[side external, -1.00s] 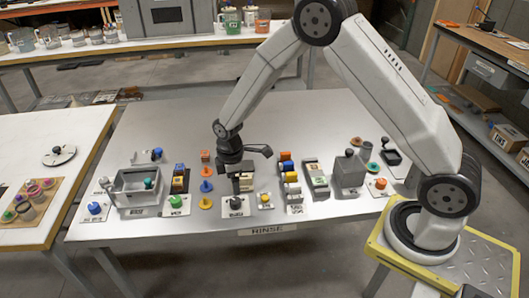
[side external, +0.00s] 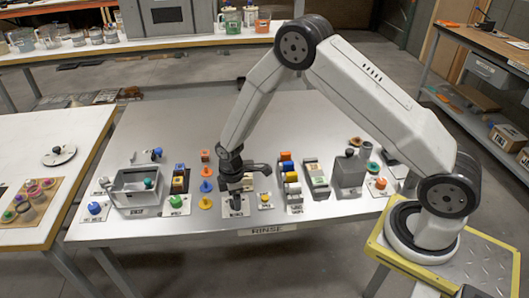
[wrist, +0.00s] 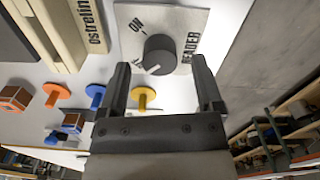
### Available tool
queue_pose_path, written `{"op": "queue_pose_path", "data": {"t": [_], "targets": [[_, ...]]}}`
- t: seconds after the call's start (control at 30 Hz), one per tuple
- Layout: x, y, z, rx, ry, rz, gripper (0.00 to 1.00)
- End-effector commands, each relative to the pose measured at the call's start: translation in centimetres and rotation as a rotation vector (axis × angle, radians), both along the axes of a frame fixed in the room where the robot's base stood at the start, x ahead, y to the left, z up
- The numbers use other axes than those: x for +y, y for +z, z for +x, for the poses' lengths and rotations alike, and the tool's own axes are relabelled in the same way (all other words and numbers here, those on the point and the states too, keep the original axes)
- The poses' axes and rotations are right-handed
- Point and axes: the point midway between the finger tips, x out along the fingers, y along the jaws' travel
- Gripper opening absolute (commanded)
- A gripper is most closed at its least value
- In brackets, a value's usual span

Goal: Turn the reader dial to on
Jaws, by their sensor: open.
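The reader dial (wrist: 160,55) is a round dark knob on a pale plate (wrist: 185,22) lettered ON and READER. A white mark shows at the knob's lower left in the wrist view, while ON is at its upper left. My gripper (wrist: 161,72) is open, its two fingers spread to either side of the knob with gaps on both sides. I cannot tell how far down the fingers reach. In the side view my gripper (side external: 236,193) points down over the reader plate (side external: 240,212) and hides most of the dial.
Orange, blue and yellow pegs (side external: 206,187) stand just left of my gripper. A yellow button (side external: 265,198) and a stack of coloured blocks (side external: 288,175) are to its right. A grey open box (side external: 135,198) is farther left. The front table strip is clear.

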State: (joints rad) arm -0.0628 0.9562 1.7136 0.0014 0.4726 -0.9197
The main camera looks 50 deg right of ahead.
Motion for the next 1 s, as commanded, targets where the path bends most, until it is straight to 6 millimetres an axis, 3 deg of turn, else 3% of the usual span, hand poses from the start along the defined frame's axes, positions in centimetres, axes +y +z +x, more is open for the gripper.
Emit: {"op": "queue_pose_path", "data": {"t": [0.2, 0.5, 0.53, 0.7, 0.8, 1.0], "targets": [[0.01, -1.20, 0.03, -0.001, 0.000, 0.000, 0.84], [0.01, -1.36, 0.03, -0.001, 0.000, 0.000, 0.84], [0.01, -1.36, 0.03, -0.001, 0.000, 0.000, 0.81], [0.00, -1.35, 0.01, -0.001, 0.000, 0.000, 0.27], [0.00, -1.34, 0.01, -0.001, 0.000, 0.000, 0.00], [0.00, -1.34, 0.01, -0.001, -0.006, 0.000, 0.00]]}}
